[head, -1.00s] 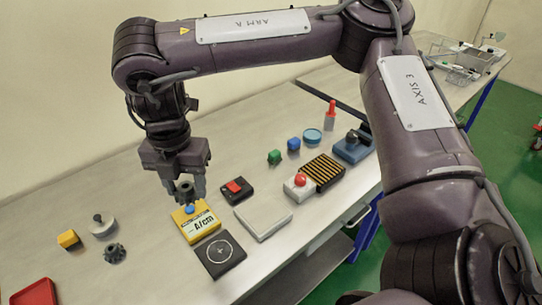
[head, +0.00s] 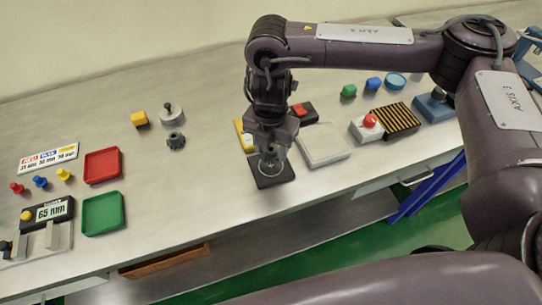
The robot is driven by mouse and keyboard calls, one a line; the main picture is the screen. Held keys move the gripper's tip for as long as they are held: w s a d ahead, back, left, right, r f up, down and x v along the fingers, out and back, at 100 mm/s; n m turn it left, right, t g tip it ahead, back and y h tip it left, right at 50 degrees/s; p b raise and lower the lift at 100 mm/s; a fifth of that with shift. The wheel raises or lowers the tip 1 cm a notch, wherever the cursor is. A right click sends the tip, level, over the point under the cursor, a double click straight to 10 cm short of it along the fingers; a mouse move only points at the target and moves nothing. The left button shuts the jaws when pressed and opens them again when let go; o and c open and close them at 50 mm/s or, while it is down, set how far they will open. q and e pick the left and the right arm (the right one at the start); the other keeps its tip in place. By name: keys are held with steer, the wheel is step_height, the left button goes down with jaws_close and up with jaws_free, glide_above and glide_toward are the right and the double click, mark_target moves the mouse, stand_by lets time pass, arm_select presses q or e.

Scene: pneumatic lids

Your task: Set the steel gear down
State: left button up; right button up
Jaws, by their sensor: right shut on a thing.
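My right gripper (head: 271,155) points down over the black square pad (head: 271,180) with a white ring on it, and its fingers are shut on a small grey gear (head: 269,160). The fingers hide most of that gear, and I cannot tell whether it touches the pad. A second dark gear (head: 176,141) stands on the table to the left, in front of a round grey weight with a knob (head: 170,113). My left gripper is not in view.
A yellow box (head: 240,131) is close behind the pad, partly hidden by my gripper. A white plate (head: 322,145) lies to the right. Red (head: 102,166) and green (head: 103,213) trays are at left. The table between trays and pad is clear.

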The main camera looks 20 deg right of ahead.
mark_target(271, 157)
step_height(271, 157, down, 3)
steer(key=shift+f, duration=0.5)
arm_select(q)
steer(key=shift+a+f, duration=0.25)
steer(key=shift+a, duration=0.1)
arm_select(e)
steer(key=o, duration=1.1)
steer(key=shift+f, duration=0.1)
steer(key=shift+o, duration=0.2)
steer(key=shift+r, duration=0.3)
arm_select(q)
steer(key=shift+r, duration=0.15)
arm_select(e)
step_height(271, 157, up, 12)
steer(key=shift+f, duration=0.1)
